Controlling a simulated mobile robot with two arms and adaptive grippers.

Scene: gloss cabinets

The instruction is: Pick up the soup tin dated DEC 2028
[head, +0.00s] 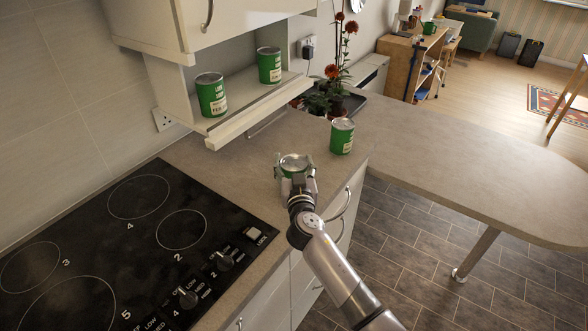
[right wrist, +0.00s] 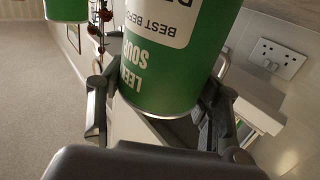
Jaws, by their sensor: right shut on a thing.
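My right gripper (head: 296,180) is shut on a green soup tin (head: 293,162) over the counter near its front edge. I cannot tell whether this tin touches the counter. In the right wrist view the held tin (right wrist: 172,60) is upside down in the picture, between the fingers (right wrist: 155,105). Its label reads LEEK SOUP and BEST BEFORE; the date is mostly cut off at the top edge. Another green tin (head: 342,137) stands on the counter behind and to the right. Two more tins (head: 211,95) (head: 269,65) stand on the shelf. Their dates are too small to read. My left gripper is not in view.
A black hob (head: 130,245) fills the lower left. The shelf (head: 255,97) hangs under the wall cabinet, left of my right gripper. A plant with red flowers (head: 330,90) stands behind the tins. The counter (head: 450,175) to the right is clear.

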